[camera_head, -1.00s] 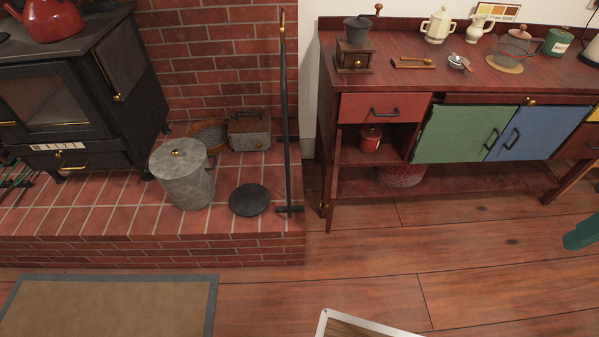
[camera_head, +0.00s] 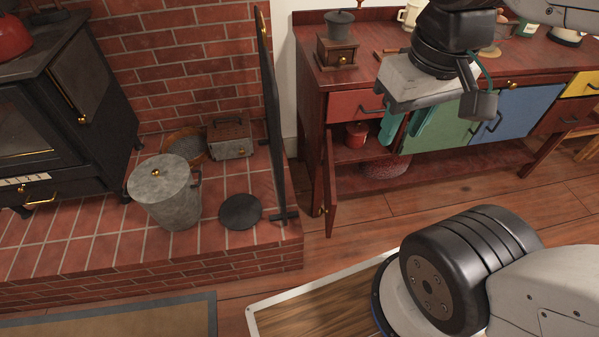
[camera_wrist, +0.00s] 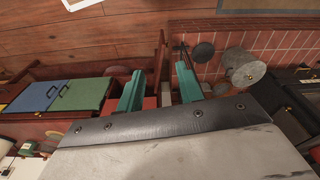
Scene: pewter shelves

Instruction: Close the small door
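The small door (camera_head: 331,185) is a narrow dark red wooden panel with a brass knob low on its outer edge. It stands swung open at the left end of the red cabinet (camera_head: 455,163), leaving the left compartment uncovered. In the wrist view the door (camera_wrist: 160,52) shows nearly edge-on beyond my fingertips. My gripper (camera_head: 402,125) has two teal fingers, spread apart and empty. It hangs in front of the cabinet's red drawer, right of the door. It also shows in the wrist view (camera_wrist: 159,73). I see no contact with the door.
A red pot (camera_head: 356,134) sits in the open compartment. The green door (camera_head: 437,130) and blue door (camera_head: 518,118) are shut. A black poker-like stand (camera_head: 270,110) rises on the brick hearth left of the small door. A metal bin (camera_head: 165,195) stands there.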

